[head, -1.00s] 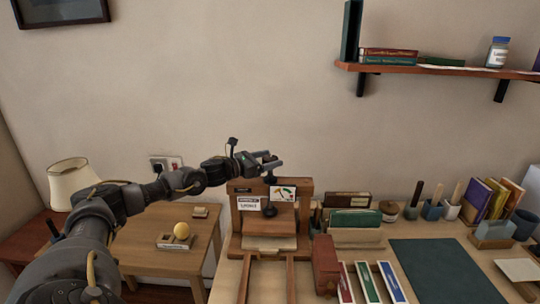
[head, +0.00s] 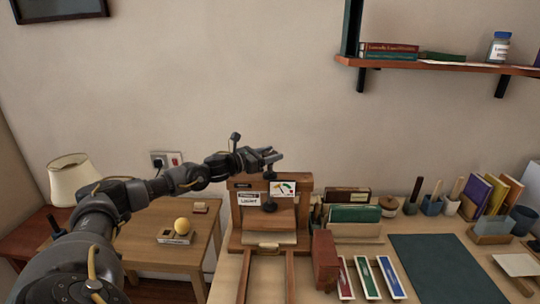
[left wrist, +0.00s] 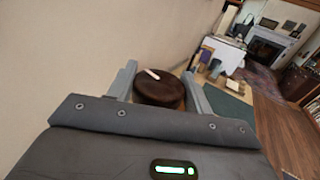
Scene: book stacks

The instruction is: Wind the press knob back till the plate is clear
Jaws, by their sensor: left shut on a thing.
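The wooden press (head: 305,225) stands on the table's left part. Its dark round knob (left wrist: 157,94), with a white mark on top, lies between the fingers of my left gripper in the wrist view. My left gripper (head: 270,155) is shut on the knob above the press's top beam. A black spindle (head: 269,173) runs down from it. A small black foot (head: 269,204) shows below a dial card (head: 283,188) with red and green parts. A white label card (head: 249,199) is on the front. The gap under the foot is too small to judge. My right gripper is out of view.
A red-brown box (head: 325,260) and several coloured strips (head: 365,278) lie right of the press. Books and a green box (head: 355,214) stand behind them. A dark green mat (head: 440,268) lies bare.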

